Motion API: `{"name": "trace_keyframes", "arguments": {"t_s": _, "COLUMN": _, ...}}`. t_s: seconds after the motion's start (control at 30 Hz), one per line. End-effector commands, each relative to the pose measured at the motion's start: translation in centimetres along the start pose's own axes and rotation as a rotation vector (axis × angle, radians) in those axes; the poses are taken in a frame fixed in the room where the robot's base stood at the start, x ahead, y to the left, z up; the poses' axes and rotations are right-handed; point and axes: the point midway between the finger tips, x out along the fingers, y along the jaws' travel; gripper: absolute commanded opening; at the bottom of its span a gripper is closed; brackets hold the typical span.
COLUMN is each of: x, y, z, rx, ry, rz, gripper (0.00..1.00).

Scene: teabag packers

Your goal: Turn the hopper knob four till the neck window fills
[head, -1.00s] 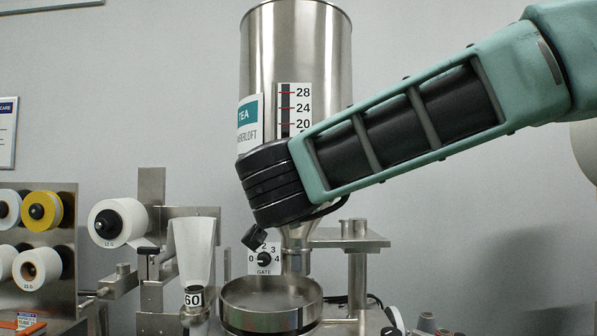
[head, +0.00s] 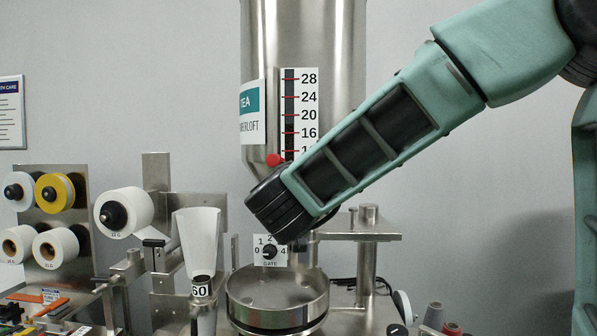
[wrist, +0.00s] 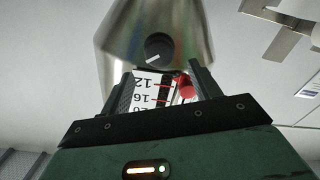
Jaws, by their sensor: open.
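The steel hopper (head: 303,40) carries a level scale (head: 308,97) and a red round piece (head: 273,160) low at its side. Below is a black gate knob (head: 269,251) on a white plate marked 0 to 4. My arm's black wrist end covers the lower cone, and the neck window cannot be made out. In the wrist view my gripper (wrist: 160,82) is open and empty. Its fingers frame the upside-down scale, and a black knob (wrist: 159,48) with a white line shows beyond, apart from them. I cannot tell whether this is the gate knob.
A round steel pan (head: 277,300) stands under the hopper. A white funnel (head: 198,240) is left of it, above a 60 label. White and yellow spools (head: 53,193) hang at the far left. A steel bracket (head: 365,236) stands right of the neck. Thread cones (head: 433,316) are lower right.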

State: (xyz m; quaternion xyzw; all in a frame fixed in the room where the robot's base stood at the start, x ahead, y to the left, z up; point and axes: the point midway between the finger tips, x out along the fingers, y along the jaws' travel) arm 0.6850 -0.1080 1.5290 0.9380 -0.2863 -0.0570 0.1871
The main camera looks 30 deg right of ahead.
Motion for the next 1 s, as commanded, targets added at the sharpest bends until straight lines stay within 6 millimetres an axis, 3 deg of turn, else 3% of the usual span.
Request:
{"name": "trace_keyframes", "arguments": {"t_s": 0.1, "x": 2.5, "y": 0.1, "z": -0.2, "rx": -0.003, "ry": -0.003, "rz": 0.002, "gripper": 0.62}}
{"name": "trace_keyframes", "arguments": {"t_s": 0.33, "x": 5.8, "y": 0.1, "z": -0.1, "rx": 0.0, "ry": -0.002, "rz": 0.002, "gripper": 0.62}}
{"name": "trace_keyframes", "arguments": {"t_s": 0.77, "x": 6.9, "y": 0.0, "z": 0.0, "rx": 0.001, "ry": 0.0, "rz": 0.0, "gripper": 0.62}}
{"name": "trace_keyframes", "arguments": {"t_s": 0.8, "x": 6.9, "y": 0.0, "z": 0.0, "rx": 0.001, "ry": 0.0, "rz": 0.0, "gripper": 0.59}}
{"name": "trace_keyframes", "arguments": {"t_s": 0.93, "x": 6.9, "y": 0.0, "z": 0.0, "rx": 0.001, "ry": 0.0, "rz": 0.0, "gripper": 0.23}}
{"name": "trace_keyframes", "arguments": {"t_s": 1.0, "x": 6.9, "y": 0.0, "z": 0.0, "rx": 0.001, "ry": 0.0, "rz": 0.0, "gripper": 0.17}}
